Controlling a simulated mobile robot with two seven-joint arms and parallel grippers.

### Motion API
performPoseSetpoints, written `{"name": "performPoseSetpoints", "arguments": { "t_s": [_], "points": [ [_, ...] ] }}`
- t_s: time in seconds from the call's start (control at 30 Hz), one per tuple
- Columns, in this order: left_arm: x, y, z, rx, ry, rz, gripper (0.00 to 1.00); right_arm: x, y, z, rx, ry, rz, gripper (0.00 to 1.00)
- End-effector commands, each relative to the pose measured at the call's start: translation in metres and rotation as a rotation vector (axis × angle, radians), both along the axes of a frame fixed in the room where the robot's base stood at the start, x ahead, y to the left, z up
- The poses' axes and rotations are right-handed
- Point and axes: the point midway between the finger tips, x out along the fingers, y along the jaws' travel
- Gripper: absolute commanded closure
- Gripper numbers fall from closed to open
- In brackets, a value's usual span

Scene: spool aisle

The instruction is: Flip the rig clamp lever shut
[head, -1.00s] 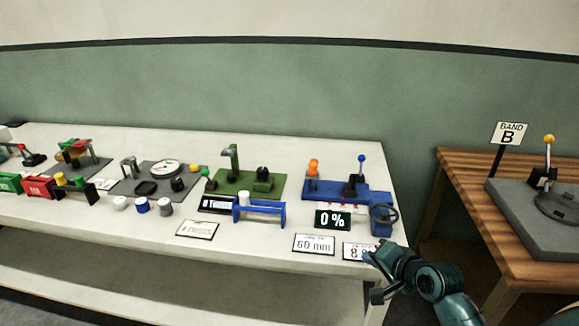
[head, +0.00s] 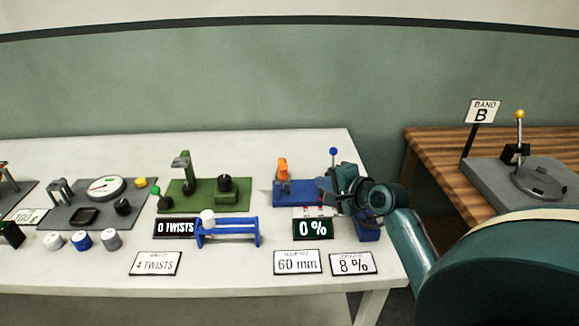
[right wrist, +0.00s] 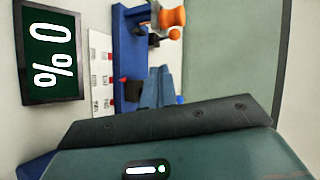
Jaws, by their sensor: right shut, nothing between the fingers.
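The blue rig (head: 290,192) stands at the right end of the white table. An orange clamp part (head: 282,168) stands upright at its left end; it also shows in the right wrist view (right wrist: 172,17). A lever with a blue ball (head: 333,152) stands farther right, its lower part hidden behind my gripper. My right gripper (head: 328,188) is shut and empty over the right half of the rig, pointing left. In the right wrist view its fingers (right wrist: 158,85) lie close together, short of the orange part. Contact with the rig cannot be told. My left gripper is out of view.
A black 0 % display (head: 313,229) and white cards reading 60 mm (head: 298,262) and 8 % (head: 352,263) lie in front. A green fixture (head: 205,193) and blue rack (head: 228,230) stand left. A wooden table (head: 425,150) is at right.

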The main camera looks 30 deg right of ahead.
Motion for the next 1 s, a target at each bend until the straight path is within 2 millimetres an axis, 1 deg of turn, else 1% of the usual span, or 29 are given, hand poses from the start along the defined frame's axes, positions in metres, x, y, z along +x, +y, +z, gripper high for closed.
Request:
{"name": "performPoseSetpoints", "arguments": {
  "t_s": [0.13, 0.27, 0.37, 0.6, 0.73, 0.8, 0.9, 1.0],
  "points": [
    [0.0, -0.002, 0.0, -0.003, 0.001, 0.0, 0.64, 0.001, 0.0, -0.001, -0.001, 0.001, 0.0, 1.0],
    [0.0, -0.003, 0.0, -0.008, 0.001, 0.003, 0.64, 0.011, 0.0, -0.005, 0.0, 0.0, 0.001, 1.0],
    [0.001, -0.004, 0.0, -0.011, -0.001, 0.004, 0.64, 0.026, 0.001, -0.011, 0.0, 0.001, 0.001, 1.0],
    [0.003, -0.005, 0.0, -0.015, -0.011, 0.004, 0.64, 0.074, 0.003, -0.03, 0.0, 0.0, 0.001, 1.0],
    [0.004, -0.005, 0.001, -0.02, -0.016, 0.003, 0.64, 0.096, 0.004, -0.04, 0.0, 0.001, 0.001, 1.0],
    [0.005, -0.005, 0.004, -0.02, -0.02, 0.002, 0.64, 0.108, 0.004, -0.034, -0.001, -0.001, 0.0, 1.0],
    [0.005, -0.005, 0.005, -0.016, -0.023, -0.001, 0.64, 0.12, 0.005, -0.033, -0.002, 0.0, 0.001, 1.0],
    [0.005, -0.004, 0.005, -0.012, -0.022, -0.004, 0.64, 0.128, 0.005, -0.032, -0.002, 0.001, 0.0, 1.0]
  ]
}}
